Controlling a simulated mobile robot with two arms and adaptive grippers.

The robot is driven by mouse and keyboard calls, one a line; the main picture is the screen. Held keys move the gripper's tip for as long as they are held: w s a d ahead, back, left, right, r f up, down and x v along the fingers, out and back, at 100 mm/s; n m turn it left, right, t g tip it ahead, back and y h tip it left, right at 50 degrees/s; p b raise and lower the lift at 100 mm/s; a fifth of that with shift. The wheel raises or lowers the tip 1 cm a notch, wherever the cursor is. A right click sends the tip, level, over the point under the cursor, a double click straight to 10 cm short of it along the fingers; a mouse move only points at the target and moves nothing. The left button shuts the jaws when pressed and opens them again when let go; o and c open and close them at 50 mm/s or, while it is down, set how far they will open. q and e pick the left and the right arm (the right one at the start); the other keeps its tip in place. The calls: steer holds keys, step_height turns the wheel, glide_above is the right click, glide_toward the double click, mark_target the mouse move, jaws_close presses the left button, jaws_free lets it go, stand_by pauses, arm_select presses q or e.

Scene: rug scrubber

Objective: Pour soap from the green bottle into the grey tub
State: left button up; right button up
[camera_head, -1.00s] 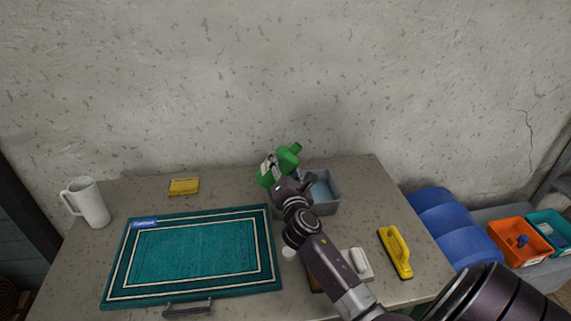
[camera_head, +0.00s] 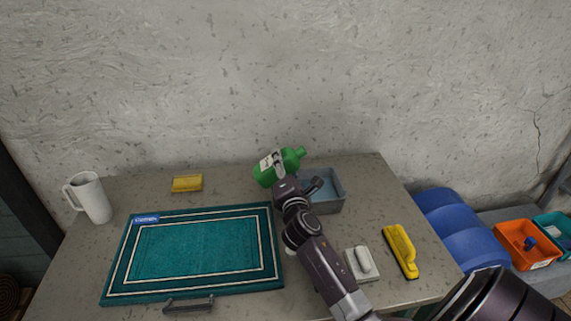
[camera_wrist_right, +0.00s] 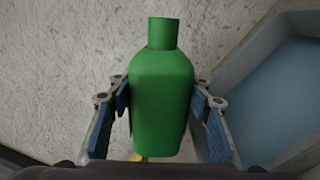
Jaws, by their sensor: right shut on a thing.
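The green bottle (camera_head: 281,167) is tilted far over, its neck pointing right and slightly up toward the grey tub's side. My right gripper (camera_head: 283,178) is shut on it, partly hidden behind my wrist in the head view. In the right wrist view the bottle (camera_wrist_right: 161,95) sits between both finger pads (camera_wrist_right: 162,112). The grey tub (camera_head: 338,190) stands on the table just right of the bottle, and its blue-grey inside (camera_wrist_right: 290,100) shows at the right of the wrist view. No soap stream is visible. My left gripper is not in view.
A teal rug (camera_head: 200,252) covers the table's (camera_head: 235,185) left middle. A white mug (camera_head: 92,198), yellow sponge (camera_head: 187,183), white-handled block (camera_head: 362,263) and yellow brush (camera_head: 401,250) lie around it. A concrete wall (camera_head: 240,80) rises behind the table.

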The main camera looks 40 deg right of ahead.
steer(key=shift+r, duration=0.2)
steer(key=shift+f, duration=0.1)
steer(key=shift+a+f+m+b, duration=0.15)
steer(key=shift+f+m+b, duration=0.25)
steer(key=shift+m+b, duration=0.2)
steer(key=shift+w+r, duration=0.1)
steer(key=shift+r, duration=0.05)
steer(key=shift+a+f+m, duration=0.1)
steer(key=shift+f+m, duration=0.1)
steer(key=shift+m, duration=0.2)
